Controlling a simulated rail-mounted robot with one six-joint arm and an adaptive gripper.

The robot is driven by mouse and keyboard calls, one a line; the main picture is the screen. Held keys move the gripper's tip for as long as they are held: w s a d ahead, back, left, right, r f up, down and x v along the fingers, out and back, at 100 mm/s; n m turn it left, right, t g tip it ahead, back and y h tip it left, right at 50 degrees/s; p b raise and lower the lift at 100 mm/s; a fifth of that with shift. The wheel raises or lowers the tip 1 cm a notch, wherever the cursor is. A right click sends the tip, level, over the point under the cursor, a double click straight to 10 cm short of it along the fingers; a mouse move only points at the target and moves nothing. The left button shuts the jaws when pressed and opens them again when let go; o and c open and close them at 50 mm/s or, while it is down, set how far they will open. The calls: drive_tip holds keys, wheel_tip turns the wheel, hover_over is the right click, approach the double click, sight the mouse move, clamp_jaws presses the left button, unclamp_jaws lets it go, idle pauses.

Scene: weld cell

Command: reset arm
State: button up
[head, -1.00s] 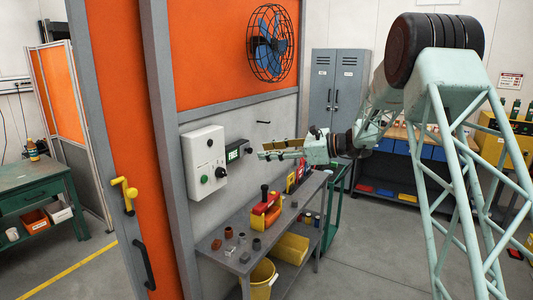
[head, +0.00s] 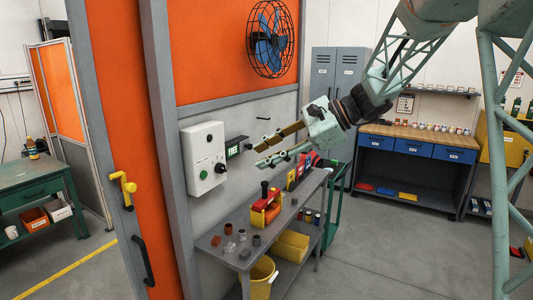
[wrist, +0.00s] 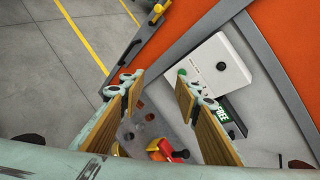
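My gripper (head: 262,147) is in the air above the grey shelf cart, in front of the wall panel, to the right of the white control box (head: 204,158). Its two fingers are spread apart with nothing between them. In the wrist view the gripper (wrist: 165,95) shows its wood-coloured finger pads well apart, with the cart top visible in the gap. The control box (wrist: 215,68) and the lit green FREE display (wrist: 225,117) lie beyond the right finger. The display also shows in the head view (head: 238,147), close to the fingertips; I cannot tell the exact gap.
The cart (head: 228,259) below carries a red and yellow tool (head: 266,208) and several small cylinders. A yellow bucket (head: 262,279) stands on its lower level. A yellow handle (head: 126,190) sticks out from the orange door (head: 118,90). A caged fan (head: 270,40) hangs above. Floor at right is clear.

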drive_tip(key=s+d+f+n+h+b, duration=0.1)
drive_tip(key=s+d+n+h, duration=0.25)
drive_tip(key=s, duration=0.95)
drive_tip(key=s+d+f+n+h+b, duration=0.25)
drive_tip(key=s+d, duration=0.25)
drive_tip(key=s, duration=0.8)
drive_tip(key=s+d+n+h, duration=0.2)
drive_tip(key=s+d+n, duration=0.25)
drive_tip(key=s, duration=0.85)
drive_tip(key=s+d+f+n+t+h+b, duration=0.1)
drive_tip(key=s+d+f+n+h+b, duration=0.1)
drive_tip(key=s+d+f, duration=0.3)
drive_tip(key=s+d+n+h, duration=0.1)
drive_tip(key=s+d, duration=0.2)
drive_tip(key=s, duration=0.4)
drive_tip(key=shift+d+f, duration=0.15)
drive_tip(key=shift+d, duration=0.2)
